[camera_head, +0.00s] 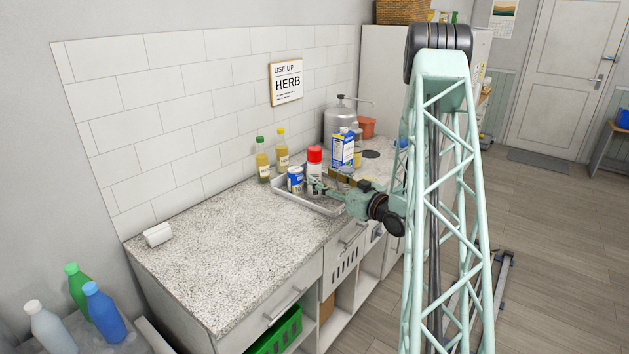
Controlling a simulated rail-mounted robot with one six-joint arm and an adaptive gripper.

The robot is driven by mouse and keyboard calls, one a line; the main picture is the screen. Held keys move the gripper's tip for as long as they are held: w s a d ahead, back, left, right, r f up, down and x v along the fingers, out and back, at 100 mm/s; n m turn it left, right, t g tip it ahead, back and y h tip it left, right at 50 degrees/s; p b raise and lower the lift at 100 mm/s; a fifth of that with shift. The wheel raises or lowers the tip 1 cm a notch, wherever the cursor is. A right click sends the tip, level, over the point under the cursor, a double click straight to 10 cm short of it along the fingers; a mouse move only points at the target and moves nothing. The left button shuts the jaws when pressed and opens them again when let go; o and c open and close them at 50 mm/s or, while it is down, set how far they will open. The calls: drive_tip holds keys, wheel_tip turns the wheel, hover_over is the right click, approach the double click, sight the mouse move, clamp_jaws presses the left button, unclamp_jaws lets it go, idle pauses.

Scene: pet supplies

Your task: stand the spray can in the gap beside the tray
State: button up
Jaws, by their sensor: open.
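The spray can (315,166), white with a red cap, stands upright at the metal tray (325,209) on the counter; I cannot tell whether its base is inside the tray. My gripper (317,187) comes in from the right, low over the tray, with its open fingers at the lower part of the can. Whether the fingers touch the can is too small to tell. A blue and white can (295,180) stands in the tray, left of the spray can. My arm and the items behind hide the tray's far right side, so the gap there is unclear.
Two bottles, one green-capped (262,161) and one yellow-capped (282,151), stand by the wall behind the tray. A blue and yellow carton (342,150) and a steel canister (338,122) stand farther back. The counter (235,240) is clear in front, except a white object (157,235).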

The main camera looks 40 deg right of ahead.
sight(320, 167)
drive_tip(key=shift+w, duration=0.1)
idle(0.3)
drive_tip(key=shift+w+b, duration=0.55)
drive_tip(key=shift+w, duration=2.05)
drive_tip(key=c, duration=1.2)
drive_tip(key=shift+r, duration=0.15)
drive_tip(key=shift+r+p, duration=0.5)
drive_tip(key=shift+r, duration=1.1)
drive_tip(key=s, duration=0.5)
drive_tip(key=s+a+r+p, duration=0.1)
drive_tip(key=s, duration=0.4)
drive_tip(key=s+a, duration=0.1)
drive_tip(key=s, duration=0.5)
drive_tip(key=shift+r+p, duration=0.25)
drive_tip(key=shift+p, duration=0.1)
